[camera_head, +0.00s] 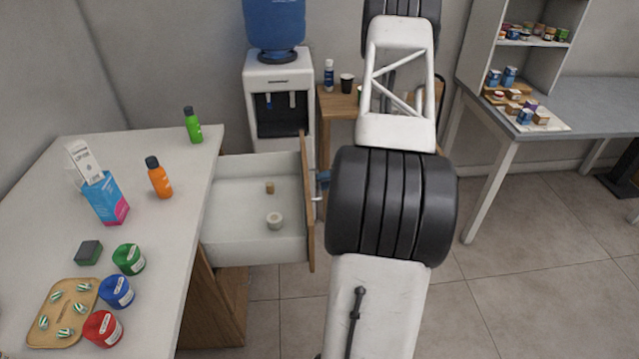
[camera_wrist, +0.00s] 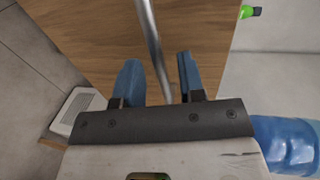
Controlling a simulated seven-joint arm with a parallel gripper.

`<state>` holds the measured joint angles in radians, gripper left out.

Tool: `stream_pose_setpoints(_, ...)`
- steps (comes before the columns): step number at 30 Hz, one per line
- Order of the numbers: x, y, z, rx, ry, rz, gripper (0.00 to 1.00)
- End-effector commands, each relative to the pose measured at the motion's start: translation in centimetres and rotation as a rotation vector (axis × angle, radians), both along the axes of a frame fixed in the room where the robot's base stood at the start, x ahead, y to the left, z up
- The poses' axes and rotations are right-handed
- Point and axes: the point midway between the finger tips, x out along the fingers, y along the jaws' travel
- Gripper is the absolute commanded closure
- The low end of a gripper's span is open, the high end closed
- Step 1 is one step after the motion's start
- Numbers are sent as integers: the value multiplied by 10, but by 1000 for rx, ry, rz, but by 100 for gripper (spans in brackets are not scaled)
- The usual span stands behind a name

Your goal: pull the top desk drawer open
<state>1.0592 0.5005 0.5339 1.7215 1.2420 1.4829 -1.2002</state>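The top desk drawer (camera_head: 254,246) is pulled far out from the white-topped desk (camera_head: 208,187). Its wooden front panel (camera_head: 307,205) faces my arm, and it also fills much of the wrist view (camera_wrist: 85,35). A metal bar handle (camera_wrist: 150,35) runs between the two blue fingers of my gripper (camera_wrist: 159,72). The fingers are apart, with a visible gap on each side of the bar. In the head view my gripper (camera_head: 323,180) is at the drawer front, mostly hidden by my arm.
A small white jar (camera_head: 274,221) and a brown cork-like piece (camera_head: 269,187) are in the drawer. Bottles, jars, a box and a tray (camera_head: 40,343) are on the desk. A water cooler (camera_head: 279,100) stands behind.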

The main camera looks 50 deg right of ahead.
Motion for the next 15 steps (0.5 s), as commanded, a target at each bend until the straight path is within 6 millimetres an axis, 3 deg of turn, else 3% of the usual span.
stream_pose_setpoints(15, -39, -39, 11, -1, -1, -1, 63)
